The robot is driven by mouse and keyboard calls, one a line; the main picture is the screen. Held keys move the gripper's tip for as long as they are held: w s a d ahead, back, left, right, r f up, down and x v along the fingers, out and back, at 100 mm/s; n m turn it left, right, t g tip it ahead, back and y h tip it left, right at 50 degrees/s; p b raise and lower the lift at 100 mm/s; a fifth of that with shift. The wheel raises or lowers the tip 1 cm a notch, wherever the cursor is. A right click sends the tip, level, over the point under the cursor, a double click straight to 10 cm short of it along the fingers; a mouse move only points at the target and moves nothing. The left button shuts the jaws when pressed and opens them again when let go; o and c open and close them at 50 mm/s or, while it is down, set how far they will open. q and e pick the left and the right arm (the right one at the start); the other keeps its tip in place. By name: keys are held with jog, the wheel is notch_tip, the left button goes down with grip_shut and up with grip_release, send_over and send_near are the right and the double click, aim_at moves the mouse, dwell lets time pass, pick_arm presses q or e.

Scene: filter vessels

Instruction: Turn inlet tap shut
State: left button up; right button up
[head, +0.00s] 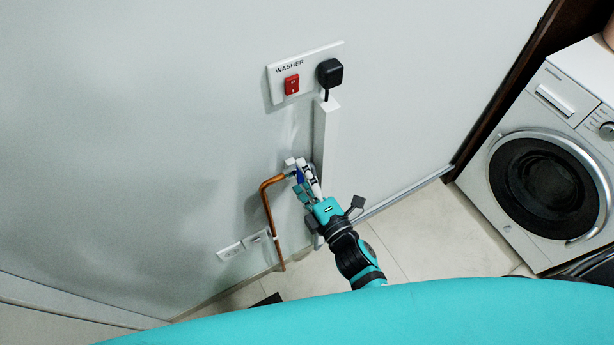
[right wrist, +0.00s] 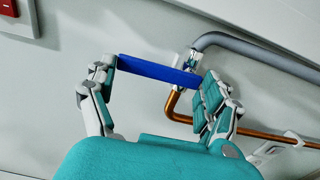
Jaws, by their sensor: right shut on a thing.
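The inlet tap has a flat blue lever (right wrist: 160,72) and a small metal body (right wrist: 193,60) on the wall. My right gripper (right wrist: 158,76) is shut on the blue lever, which spans between its two fingers in the right wrist view. In the head view my right gripper (head: 305,183) is at the top of the copper pipe (head: 268,207), and only a bit of the blue lever (head: 299,177) shows between the fingers. The fingers hide much of the tap there. My left gripper is not in view.
A grey hose (right wrist: 250,48) leads off from the tap. Above is a wall plate marked WASHER with a red switch (head: 291,85) and a black plug (head: 329,73). A low wall socket (head: 231,251) is left of the pipe. A washing machine (head: 547,170) stands at right, with bare floor between.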

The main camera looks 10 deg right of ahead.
jog(key=shift+w+d+r, duration=0.15)
jog(key=shift+w+r, duration=0.05)
jog(key=shift+r, duration=0.15)
jog(key=o, duration=1.5)
jog(key=shift+c, duration=0.2)
jog(key=shift+o, duration=0.4)
jog(key=shift+f, duration=0.15)
jog(key=shift+s+f, duration=0.1)
jog(key=shift+s, duration=0.3)
jog(key=v, duration=1.1)
jog(key=shift+d, duration=0.2)
